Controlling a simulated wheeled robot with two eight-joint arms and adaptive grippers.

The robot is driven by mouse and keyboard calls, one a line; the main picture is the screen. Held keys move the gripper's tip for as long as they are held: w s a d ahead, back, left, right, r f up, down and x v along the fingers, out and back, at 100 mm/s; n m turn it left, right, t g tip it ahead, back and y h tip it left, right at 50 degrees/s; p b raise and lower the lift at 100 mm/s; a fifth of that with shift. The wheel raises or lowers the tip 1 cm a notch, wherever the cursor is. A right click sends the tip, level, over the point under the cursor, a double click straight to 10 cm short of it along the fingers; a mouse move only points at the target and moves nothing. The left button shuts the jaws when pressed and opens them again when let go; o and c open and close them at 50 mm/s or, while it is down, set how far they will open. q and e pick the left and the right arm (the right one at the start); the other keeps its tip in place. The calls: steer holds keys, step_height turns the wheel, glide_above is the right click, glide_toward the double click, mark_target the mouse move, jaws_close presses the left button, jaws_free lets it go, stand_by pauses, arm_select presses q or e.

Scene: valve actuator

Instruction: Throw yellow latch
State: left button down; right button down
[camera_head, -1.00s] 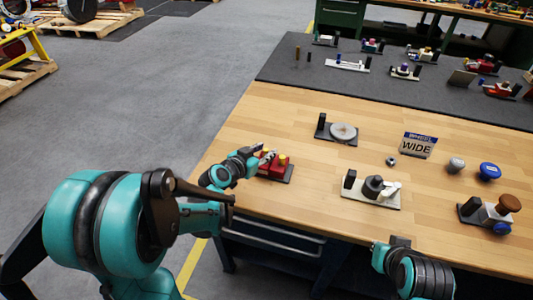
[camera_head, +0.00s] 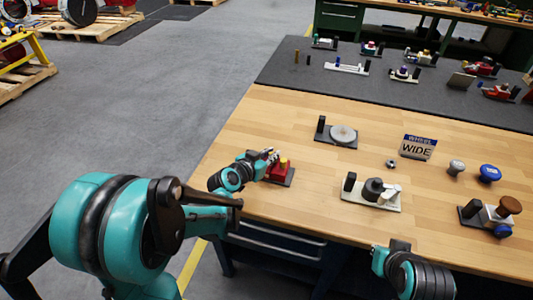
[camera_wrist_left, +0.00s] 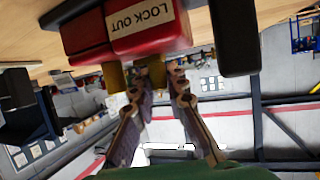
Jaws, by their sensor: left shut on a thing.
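The red lockout box (camera_head: 279,173) sits on a dark base near the left edge of the wooden bench. In the left wrist view the red box (camera_wrist_left: 152,27) carries a "LOCK OUT" label, and two yellow parts stick out of it. My left gripper (camera_head: 270,155) is at the box's left side, covering part of it. In the left wrist view its fingers (camera_wrist_left: 157,80) are shut on one yellow part, the yellow latch (camera_wrist_left: 156,72). The other yellow piece (camera_wrist_left: 113,76) is beside the fingers. My right arm shows at lower right, its fingers out of sight.
A dark upright block (camera_wrist_left: 234,37) stands beside the box in the left wrist view. A round grey disc device (camera_head: 343,134), a white-based device (camera_head: 371,194) and a "WIDE" sign (camera_head: 417,147) stand farther right. Bare wood lies between them and the red box.

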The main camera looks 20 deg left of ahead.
arm_select(q)
steer(key=c, duration=1.5)
jaws_free()
steer(key=shift+a, duration=0.1)
